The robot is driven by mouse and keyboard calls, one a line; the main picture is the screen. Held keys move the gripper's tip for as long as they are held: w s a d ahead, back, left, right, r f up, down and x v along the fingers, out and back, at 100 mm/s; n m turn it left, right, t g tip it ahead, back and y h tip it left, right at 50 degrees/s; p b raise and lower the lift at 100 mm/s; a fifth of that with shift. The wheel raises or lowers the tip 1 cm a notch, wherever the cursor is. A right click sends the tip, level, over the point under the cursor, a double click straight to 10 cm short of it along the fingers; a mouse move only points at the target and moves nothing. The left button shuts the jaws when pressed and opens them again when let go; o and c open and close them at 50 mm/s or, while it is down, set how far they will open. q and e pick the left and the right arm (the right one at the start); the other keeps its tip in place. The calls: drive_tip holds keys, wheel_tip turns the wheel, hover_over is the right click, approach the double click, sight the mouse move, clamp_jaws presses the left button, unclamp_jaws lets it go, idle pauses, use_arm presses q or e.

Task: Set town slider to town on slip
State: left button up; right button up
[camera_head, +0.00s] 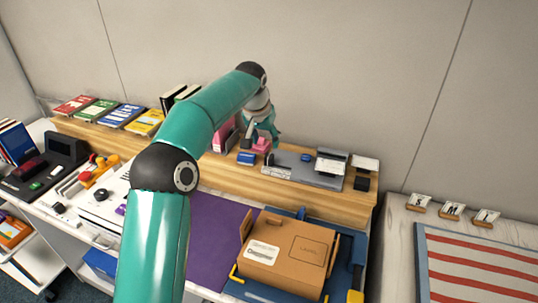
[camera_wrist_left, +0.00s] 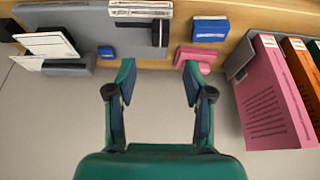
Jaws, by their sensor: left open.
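My left gripper (camera_head: 262,133) is above the back of the wooden shelf, near the left end of a grey board (camera_head: 297,172). In the left wrist view its fingers (camera_wrist_left: 158,85) are apart with nothing between them. The grey board (camera_wrist_left: 78,22) carries a pale scale strip (camera_wrist_left: 140,8), a dark upright piece (camera_wrist_left: 160,32) and a small blue block (camera_wrist_left: 106,52), which may be the slider. My right gripper is out of view.
A pink block (camera_head: 262,145) and a blue box (camera_head: 246,158) are close to the gripper. Pink books (camera_wrist_left: 268,95) stand beside them. A wall is behind the shelf. A cardboard box (camera_head: 287,256) sits in front, beside a purple mat (camera_head: 213,232).

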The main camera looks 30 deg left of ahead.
sight(269, 156)
use_arm(q)
drive_tip(key=p+x, duration=0.1)
drive_tip(key=x, duration=0.7)
drive_tip(key=shift+w+f, duration=0.1)
drive_tip(key=shift+f, duration=0.3)
clamp_jaws()
drive_tip(key=shift+a, duration=0.1)
